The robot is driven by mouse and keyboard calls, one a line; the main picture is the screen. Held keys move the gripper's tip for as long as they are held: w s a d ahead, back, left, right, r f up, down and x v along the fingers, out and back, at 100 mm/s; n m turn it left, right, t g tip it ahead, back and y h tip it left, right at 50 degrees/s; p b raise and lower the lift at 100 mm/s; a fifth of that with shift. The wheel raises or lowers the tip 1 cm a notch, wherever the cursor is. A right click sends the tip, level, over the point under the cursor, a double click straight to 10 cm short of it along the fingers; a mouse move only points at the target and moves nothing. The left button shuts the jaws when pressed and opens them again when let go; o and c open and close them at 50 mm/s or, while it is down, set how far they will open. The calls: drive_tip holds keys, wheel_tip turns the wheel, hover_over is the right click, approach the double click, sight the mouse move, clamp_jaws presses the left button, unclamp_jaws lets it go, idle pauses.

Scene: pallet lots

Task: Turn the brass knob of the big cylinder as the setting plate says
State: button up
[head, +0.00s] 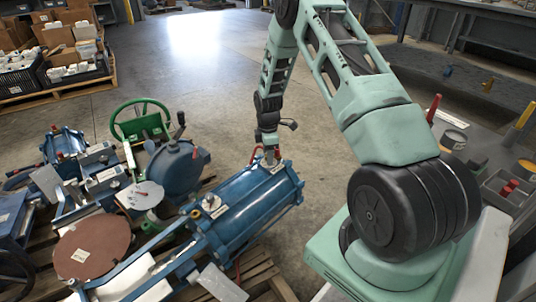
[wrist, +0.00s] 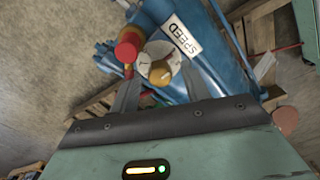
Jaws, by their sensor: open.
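The big blue cylinder (head: 248,208) lies on a pallet in the head view, and its body also shows in the wrist view (wrist: 222,62). In the wrist view a brass knob (wrist: 160,73) sits on a pale round dial (wrist: 152,57) with dark marks. A white label (wrist: 181,35) reading "SPEED" is beside it. My gripper (wrist: 160,78) is open, with a finger on each side of the brass knob; I cannot tell whether they touch it. In the head view my gripper (head: 270,156) is at the cylinder's far end, where the knob is hidden. I cannot make out a setting on any plate.
A red knob (wrist: 127,48) stands close to the left finger. In the head view, a green handwheel (head: 140,118), a brown disc (head: 92,248) and a second blue cylinder (head: 65,142) crowd the left. The floor (head: 205,75) behind is clear.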

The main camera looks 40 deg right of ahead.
drive_tip(key=c, duration=1)
